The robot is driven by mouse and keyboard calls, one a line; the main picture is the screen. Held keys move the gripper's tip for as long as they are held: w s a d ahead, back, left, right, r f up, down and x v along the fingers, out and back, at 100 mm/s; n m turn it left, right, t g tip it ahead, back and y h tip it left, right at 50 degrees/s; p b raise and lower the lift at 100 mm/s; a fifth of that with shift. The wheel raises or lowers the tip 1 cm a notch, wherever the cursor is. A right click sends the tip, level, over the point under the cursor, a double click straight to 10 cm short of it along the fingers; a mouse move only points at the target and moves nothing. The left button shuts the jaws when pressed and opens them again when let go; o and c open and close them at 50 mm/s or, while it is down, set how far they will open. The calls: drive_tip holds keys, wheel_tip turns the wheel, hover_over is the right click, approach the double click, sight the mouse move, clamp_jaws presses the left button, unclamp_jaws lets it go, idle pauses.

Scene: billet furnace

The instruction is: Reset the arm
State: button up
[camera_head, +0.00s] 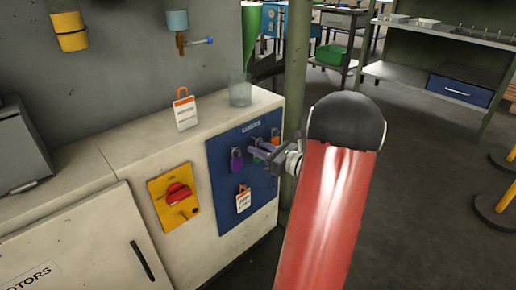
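My arm, with its red link and dark rounded joint, rises through the right middle of the head view. My gripper (258,151) is in front of the blue lock board (228,180), close to the padlocks hanging on it. Its fingers are small and partly merge with the padlocks, so I cannot tell whether they are open, shut or touching one. A purple padlock (236,160) hangs just left of the gripper. A tag with an orange top (243,198) hangs lower on the board.
A pale cabinet (115,170) carries a yellow plate with a red rotary switch (178,194). On its top are a tag (185,110) and a clear cup (240,91). A post (296,60) stands behind the gripper. Yellow posts (507,197) stand at right; floor (420,200) between is clear.

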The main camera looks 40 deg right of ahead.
drive_tip(key=v, duration=0.7)
drive_tip(key=shift+s+r, duration=0.2)
drive_tip(key=shift+s, duration=0.15)
drive_tip(key=a+r+n+g+y, duration=0.15)
drive_tip(key=a+n+g, duration=0.45)
drive_tip(key=a, duration=0.6)
drive_tip(key=a+n+g+y, duration=0.35)
drive_tip(key=a+n, duration=0.35)
drive_tip(key=a, duration=0.4)
drive_tip(key=s+a+r+n+g+h, duration=0.1)
drive_tip(key=s+a+n+h, duration=0.3)
drive_tip(key=n, duration=0.6)
drive_tip(key=s+a+r+n+g+h, duration=0.1)
drive_tip(key=s+a+n+h, duration=0.3)
drive_tip(key=s+n, duration=0.5)
drive_tip(key=shift+s+n+h, duration=0.25)
drive_tip(key=shift+n+h, duration=0.15)
drive_tip(key=shift+h, duration=0.6)
